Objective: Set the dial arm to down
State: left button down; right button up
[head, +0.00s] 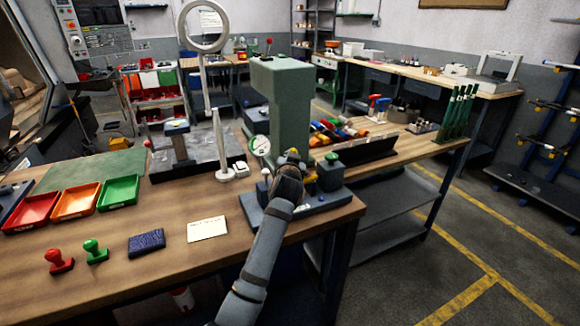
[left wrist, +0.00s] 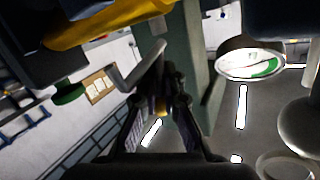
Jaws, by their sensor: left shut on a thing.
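The green press-like fixture (head: 283,95) stands on the bench, with a round white gauge (head: 260,145) bearing a green band on its front left. The gauge also shows at the right of the left wrist view (left wrist: 252,62). My left gripper (head: 290,172) is at the front of the fixture, just right of and below the gauge. In the left wrist view its fingers (left wrist: 160,106) are shut on a small part with a yellowish end, seemingly the dial arm. The fingers hide most of this part, so its direction cannot be told. My right gripper is out of view.
A white stand with a ring (head: 202,40) rises left of the fixture. A green knob (head: 331,157) is close on the right. Red, orange and green trays (head: 75,202), two stamps and a white card (head: 207,228) lie on the bench to the left.

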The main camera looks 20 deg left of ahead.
pick_arm(q)
jog(key=shift+s+d+m+t+y+b, duration=0.2)
jog(key=shift+m+t+y+b, duration=0.15)
jog(key=shift+t+b, duration=0.6)
jog(key=shift+r+y+b, duration=0.2)
jog(key=shift+y+b, duration=0.05)
jog(key=shift+b, duration=0.5)
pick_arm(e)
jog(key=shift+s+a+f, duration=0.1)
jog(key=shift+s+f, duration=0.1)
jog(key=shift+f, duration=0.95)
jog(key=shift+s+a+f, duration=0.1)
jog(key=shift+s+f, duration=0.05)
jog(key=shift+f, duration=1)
pick_arm(q)
jog(key=shift+r, duration=0.1)
jog(key=c, duration=1.5)
grip_release()
jog(key=shift+w+f, duration=0.15)
jog(key=shift+f, duration=0.05)
jog(key=shift+o, duration=0.4)
jog(key=shift+d, duration=0.15)
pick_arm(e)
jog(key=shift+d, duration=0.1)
pick_arm(q)
jog(key=shift+f, duration=0.1)
notch_tip(320, 180, up, 10)
jog(key=shift+r, duration=0.1)
